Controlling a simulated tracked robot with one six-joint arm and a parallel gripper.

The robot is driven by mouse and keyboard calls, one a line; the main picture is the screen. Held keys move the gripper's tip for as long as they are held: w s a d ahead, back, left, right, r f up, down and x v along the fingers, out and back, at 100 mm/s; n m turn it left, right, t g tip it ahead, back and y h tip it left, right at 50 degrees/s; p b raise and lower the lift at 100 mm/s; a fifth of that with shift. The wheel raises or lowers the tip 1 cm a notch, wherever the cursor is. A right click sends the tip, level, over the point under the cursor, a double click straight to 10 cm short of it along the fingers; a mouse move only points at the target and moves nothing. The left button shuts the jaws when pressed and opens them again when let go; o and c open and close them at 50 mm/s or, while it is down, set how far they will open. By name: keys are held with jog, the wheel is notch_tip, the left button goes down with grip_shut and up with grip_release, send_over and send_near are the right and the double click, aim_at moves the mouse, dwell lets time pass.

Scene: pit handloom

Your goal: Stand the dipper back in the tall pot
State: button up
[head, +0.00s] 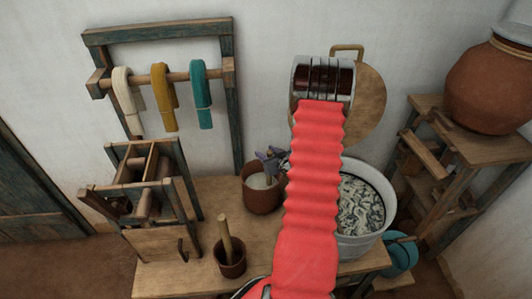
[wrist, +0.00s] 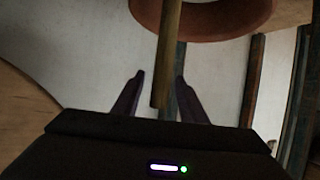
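A brown pot (head: 262,200) with a pale inside stands on the bench near the wall. My gripper's dark fingers (head: 268,160) show just above its rim, beside my red arm, which hides the rest. In front of it a smaller brown cup (head: 232,262) has a thick wooden stick (head: 224,238) rising from it, slightly tilted. In the wrist view my fingers (wrist: 160,76) are spread, with a wooden handle (wrist: 168,45) seen between them and visible gaps beside it. A brown vessel rim (wrist: 235,25) lies above. I cannot tell which vessel the handle belongs to.
A white tub (head: 375,240) of pale-dark material stands right of my arm. The loom frame (head: 236,110) with hanging yarn is left. A round wooden disc (head: 370,105) is at the wall. A large clay jar (head: 485,90) stands on a right stand. Bare bench (head: 210,200) shows left.

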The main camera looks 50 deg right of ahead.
jog(key=v, duration=1.3)
jog(key=w+a+r+n+g, duration=0.2)
jog(key=w+a+r+g, duration=0.35)
jog(key=a+r, duration=0.95)
jog(key=s+a+r+y, duration=0.1)
jog(key=s+a+r, duration=0.2)
jog(key=a, duration=0.5)
jog(key=s+a+r+n+g+y, duration=0.1)
jog(key=s+a+r, duration=0.2)
jog(key=s+a, duration=0.2)
jog(key=s+a+r+y, duration=0.2)
jog(key=s+a, duration=0.3)
jog(key=a, duration=0.7)
jog(key=shift+r+n, duration=0.4)
jog(key=shift+r, duration=0.05)
